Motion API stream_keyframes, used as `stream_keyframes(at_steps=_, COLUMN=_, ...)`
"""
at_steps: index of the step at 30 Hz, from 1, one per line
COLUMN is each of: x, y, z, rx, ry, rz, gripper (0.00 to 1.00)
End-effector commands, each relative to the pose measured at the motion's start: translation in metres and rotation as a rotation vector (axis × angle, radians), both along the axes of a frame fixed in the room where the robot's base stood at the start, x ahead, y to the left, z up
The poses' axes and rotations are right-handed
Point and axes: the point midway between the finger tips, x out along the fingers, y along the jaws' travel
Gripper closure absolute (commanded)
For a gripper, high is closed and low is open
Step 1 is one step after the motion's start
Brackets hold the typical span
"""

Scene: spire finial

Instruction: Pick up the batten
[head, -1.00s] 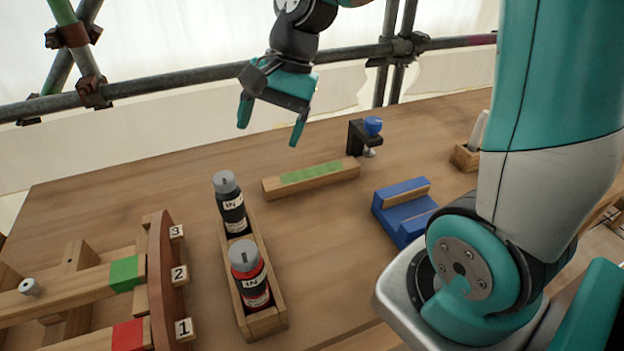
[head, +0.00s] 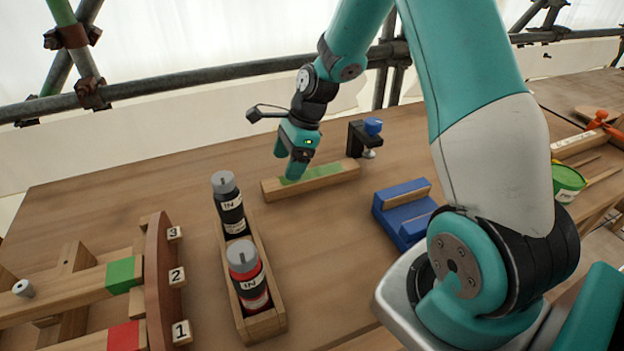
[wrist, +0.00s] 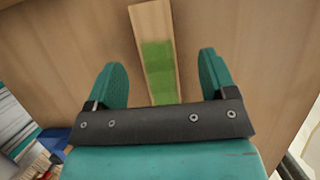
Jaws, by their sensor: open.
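The batten (head: 338,178) is a pale wooden strip with a green band along its top. It lies flat on the workbench in the middle of the head view. My gripper (head: 294,180) is over the batten's left part, pointing down. In the wrist view the batten (wrist: 152,40) lies between the two spread teal fingers of my gripper (wrist: 166,82), with a gap on each side. The gripper is open and empty. In the wrist view the batten's near end is hidden behind the gripper body.
A blue block (head: 402,228) is to the right. A wooden tray (head: 266,324) with two bottles is nearer. Numbered rack (head: 163,270) at left. A scaffold pipe (head: 190,84) runs behind.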

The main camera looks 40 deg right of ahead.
Motion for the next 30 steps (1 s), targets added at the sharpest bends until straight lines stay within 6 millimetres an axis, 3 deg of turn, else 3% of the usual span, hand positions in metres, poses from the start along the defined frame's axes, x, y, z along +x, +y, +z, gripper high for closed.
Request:
stream_keyframes(at_steps=7, x=0.000, y=0.009, z=-0.018, rx=0.000, ry=0.003, rz=0.001, gripper=0.22)
stream_keyframes(at_steps=15, x=0.001, y=0.027, z=-0.052, rx=0.001, ry=0.002, rz=0.002, gripper=0.22)
stream_keyframes(at_steps=24, x=0.003, y=0.028, z=-0.057, rx=-0.001, ry=-0.002, rz=0.000, gripper=0.22)
stream_keyframes(at_steps=30, x=0.003, y=0.028, z=-0.057, rx=0.000, ry=-0.001, rz=0.001, gripper=0.68)
